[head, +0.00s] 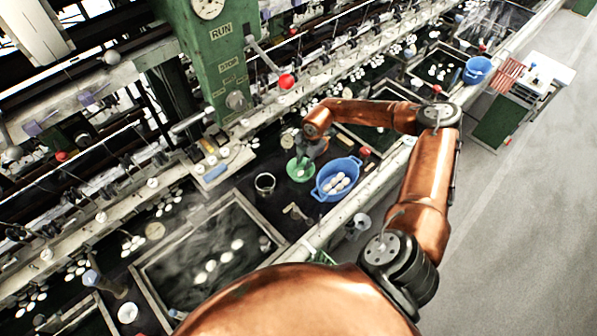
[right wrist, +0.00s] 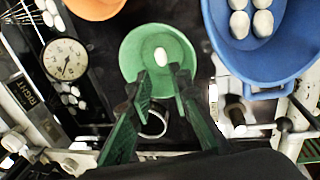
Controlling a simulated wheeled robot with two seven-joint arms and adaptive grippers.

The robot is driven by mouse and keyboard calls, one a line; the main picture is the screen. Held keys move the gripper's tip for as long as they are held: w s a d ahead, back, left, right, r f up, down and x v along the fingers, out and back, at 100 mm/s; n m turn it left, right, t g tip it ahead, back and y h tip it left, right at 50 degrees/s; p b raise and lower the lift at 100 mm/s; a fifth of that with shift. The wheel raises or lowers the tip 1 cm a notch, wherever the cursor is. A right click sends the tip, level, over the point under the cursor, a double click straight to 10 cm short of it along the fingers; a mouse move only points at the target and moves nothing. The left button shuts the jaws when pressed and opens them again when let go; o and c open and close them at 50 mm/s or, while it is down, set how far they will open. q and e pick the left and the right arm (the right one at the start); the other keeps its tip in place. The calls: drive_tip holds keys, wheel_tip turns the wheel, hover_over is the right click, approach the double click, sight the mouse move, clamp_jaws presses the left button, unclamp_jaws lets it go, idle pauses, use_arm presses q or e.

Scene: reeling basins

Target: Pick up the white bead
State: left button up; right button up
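The white bead (right wrist: 161,55) is a small oval lying in a round green dish (right wrist: 133,52) in the right wrist view. The dish also shows in the head view (head: 292,173), where the bead is a tiny pale spot. My right gripper (right wrist: 162,76) is open, its two green fingers pointing into the dish. The bead lies just beyond the fingertips, roughly in line with the gap, and no grip on it shows. In the head view my right gripper (head: 309,158) is over the dish, small and partly hidden by its wrist. My left gripper is not in view.
A blue basin (right wrist: 275,66) holding several white cocoons is close on the right of the dish. An orange vessel (right wrist: 97,6) and a round dial (right wrist: 65,60) are on the left. A metal cup (head: 265,184) stands near the dish. Green machinery (head: 222,60) rises behind.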

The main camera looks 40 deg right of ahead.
sight(301, 171)
drive_tip(key=f, duration=0.2)
drive_tip(key=w+f, duration=0.1)
drive_tip(key=f, duration=0.2)
drive_tip(key=f+p, duration=0.1)
drive_tip(key=f, duration=0.1)
drive_tip(key=shift+w+d+f, duration=0.2)
drive_tip(key=shift+f, duration=0.1)
drive_tip(key=shift+c, duration=0.4)
drive_tip(key=shift+c, duration=1.2)
drive_tip(key=shift+r, duration=0.1)
drive_tip(key=shift+r, duration=0.4)
wheel_tip(301, 171, up, 2)
drive_tip(key=shift+r+b, duration=0.2)
drive_tip(key=shift+b, duration=0.25)
drive_tip(key=s+a+r, duration=0.2)
drive_tip(key=r, duration=0.1)
drive_tip(key=s+a+r, duration=0.1)
drive_tip(key=r, duration=0.1)
drive_tip(key=shift+s, duration=0.15)
drive_tip(key=s+a+r+b, duration=0.2)
drive_tip(key=s+a+r, duration=0.2)
drive_tip(key=s+a, duration=0.2)
drive_tip(key=shift+s+r, duration=0.35)
drive_tip(key=shift+s, duration=0.35)
